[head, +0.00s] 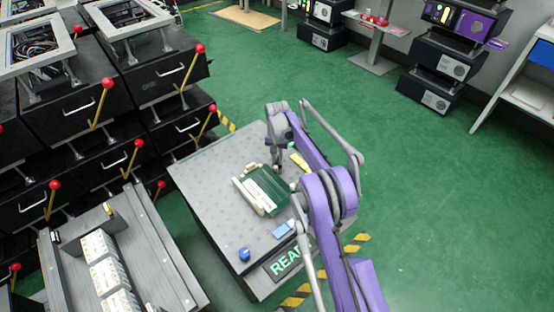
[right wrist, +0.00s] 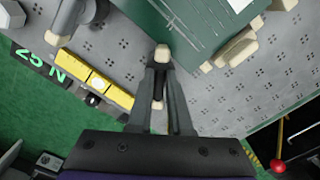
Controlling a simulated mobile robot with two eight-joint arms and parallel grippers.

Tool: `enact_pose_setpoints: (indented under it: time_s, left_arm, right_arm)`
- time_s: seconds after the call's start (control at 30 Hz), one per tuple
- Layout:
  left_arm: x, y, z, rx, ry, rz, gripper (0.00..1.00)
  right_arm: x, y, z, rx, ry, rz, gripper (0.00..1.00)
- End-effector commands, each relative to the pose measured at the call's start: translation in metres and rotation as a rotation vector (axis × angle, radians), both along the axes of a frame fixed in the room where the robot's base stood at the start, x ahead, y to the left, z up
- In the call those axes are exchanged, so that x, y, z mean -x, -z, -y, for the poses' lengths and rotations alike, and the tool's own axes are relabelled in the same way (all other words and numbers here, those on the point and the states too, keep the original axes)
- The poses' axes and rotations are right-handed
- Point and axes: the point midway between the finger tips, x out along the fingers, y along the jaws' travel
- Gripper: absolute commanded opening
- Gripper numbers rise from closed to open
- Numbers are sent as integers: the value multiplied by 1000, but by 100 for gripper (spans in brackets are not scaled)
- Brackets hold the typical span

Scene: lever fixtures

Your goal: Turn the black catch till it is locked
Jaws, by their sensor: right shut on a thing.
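In the head view my right gripper (head: 277,155) reaches down over the top of a grey dotted bench (head: 205,180), behind a dark green panel (head: 268,190). In the right wrist view my right gripper (right wrist: 161,62) is shut beside the panel's edge (right wrist: 185,35). A dark piece (right wrist: 158,84) shows between its fingers and looks like the black catch. The fingers hide most of it, so its angle and whether it is locked cannot be told. My left gripper is in neither view.
Cream blocks (head: 245,194) flank the panel. A yellow block (right wrist: 95,82) sits near a "25 N" marking. A blue knob (head: 244,254) and light blue block (head: 284,228) are on the bench. Black drawer units with red-tipped levers (head: 103,102) stand left.

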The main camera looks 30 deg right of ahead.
Motion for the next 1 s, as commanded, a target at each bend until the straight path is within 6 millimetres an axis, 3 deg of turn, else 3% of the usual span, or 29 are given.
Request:
enact_pose_setpoints:
  time_s: [0.5,1.0]
  left_arm:
    - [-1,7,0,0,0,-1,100]
    - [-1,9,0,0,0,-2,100]
  right_arm:
    - [0,0,0,0,454,0,0]
    - [0,0,0,0,654,0,0]
